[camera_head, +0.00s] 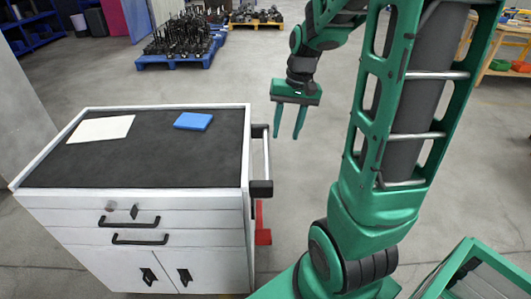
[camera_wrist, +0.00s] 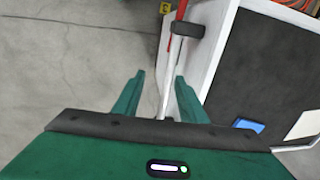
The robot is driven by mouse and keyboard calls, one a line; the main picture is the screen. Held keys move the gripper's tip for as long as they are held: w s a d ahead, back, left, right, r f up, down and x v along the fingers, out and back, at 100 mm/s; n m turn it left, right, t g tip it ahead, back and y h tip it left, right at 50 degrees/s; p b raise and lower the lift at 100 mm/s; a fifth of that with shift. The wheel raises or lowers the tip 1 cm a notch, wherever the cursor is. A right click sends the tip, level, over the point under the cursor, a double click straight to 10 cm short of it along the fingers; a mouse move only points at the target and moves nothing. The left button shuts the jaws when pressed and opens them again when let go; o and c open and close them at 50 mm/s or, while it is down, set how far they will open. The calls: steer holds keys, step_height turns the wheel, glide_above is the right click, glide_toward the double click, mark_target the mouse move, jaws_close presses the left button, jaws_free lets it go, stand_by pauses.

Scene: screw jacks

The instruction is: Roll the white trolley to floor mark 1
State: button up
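The white trolley (camera_head: 150,212) stands at the left in the head view, with drawers, doors and a dark top. Its push handle (camera_head: 267,158), a pale bar with dark end brackets, is on its right side. My gripper (camera_head: 286,136) is open, pointing down, to the right of the handle and apart from it in the head view. In the wrist view, the handle bar (camera_wrist: 171,80) shows between the two spread fingers of my gripper (camera_wrist: 159,76), below them; I see no grip on it. Floor mark 1 cannot be made out.
A white sheet (camera_head: 101,129) and a blue block (camera_head: 193,121) lie on the trolley. A red part (camera_head: 262,222) shows low beside it. A loaded blue pallet (camera_head: 175,60) is behind. Floor is clear behind my gripper.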

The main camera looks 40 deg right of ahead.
glide_above(267, 154)
steer(key=s+d, duration=0.2)
step_height(267, 154, down, 3)
steer(key=shift+y, duration=0.3)
steer(key=f, duration=0.3)
steer(key=w+a+f, duration=0.1)
steer(key=f, duration=0.3)
steer(key=w+f, duration=0.1)
steer(key=f, duration=0.2)
steer(key=shift+a+f, duration=0.3)
jaws_close()
